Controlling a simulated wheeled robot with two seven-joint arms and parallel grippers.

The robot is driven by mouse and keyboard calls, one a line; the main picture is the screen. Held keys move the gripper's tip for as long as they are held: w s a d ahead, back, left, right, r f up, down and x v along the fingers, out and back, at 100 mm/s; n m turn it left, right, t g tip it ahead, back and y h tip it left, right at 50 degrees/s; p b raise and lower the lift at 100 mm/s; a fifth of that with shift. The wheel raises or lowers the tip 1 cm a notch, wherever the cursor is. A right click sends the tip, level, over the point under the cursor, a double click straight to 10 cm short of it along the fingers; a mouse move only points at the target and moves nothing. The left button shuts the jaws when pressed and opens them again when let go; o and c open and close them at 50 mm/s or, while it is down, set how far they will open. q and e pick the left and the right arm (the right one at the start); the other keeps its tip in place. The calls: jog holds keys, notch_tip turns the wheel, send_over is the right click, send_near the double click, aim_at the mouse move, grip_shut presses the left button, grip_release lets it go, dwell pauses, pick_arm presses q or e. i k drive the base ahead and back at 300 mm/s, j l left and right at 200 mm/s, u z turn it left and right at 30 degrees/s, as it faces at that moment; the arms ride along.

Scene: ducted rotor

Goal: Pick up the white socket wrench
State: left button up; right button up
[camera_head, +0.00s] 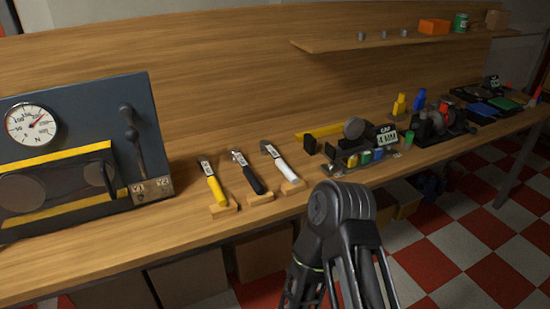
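The white socket wrench (285,168) lies on the wooden workbench in the middle of the view, the rightmost of three similar tools. Its grey head points to the back left. Its white handle end rests on a small wooden block (293,187) near the bench's front edge. A black-handled wrench (248,174) and a yellow-handled wrench (214,186) lie to its left on similar blocks. One of my dark arms rises from the bottom centre, in front of the bench and apart from the wrench. Neither gripper shows.
A dark panel (90,115) with a gauge (31,124) and levers stands at the left. A rack with coloured parts (364,157) and a gap display (387,137) sit close to the right. A shelf (400,39) hangs behind. The bench behind the wrenches is clear.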

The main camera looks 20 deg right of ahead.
aim_at(266, 148)
jog(key=i+j, duration=0.1)
jog(key=i, duration=0.25)
jog(key=i+j, duration=0.15)
jog(key=i, duration=0.2)
jog(key=z, duration=1.2)
jog(key=u, duration=1.85)
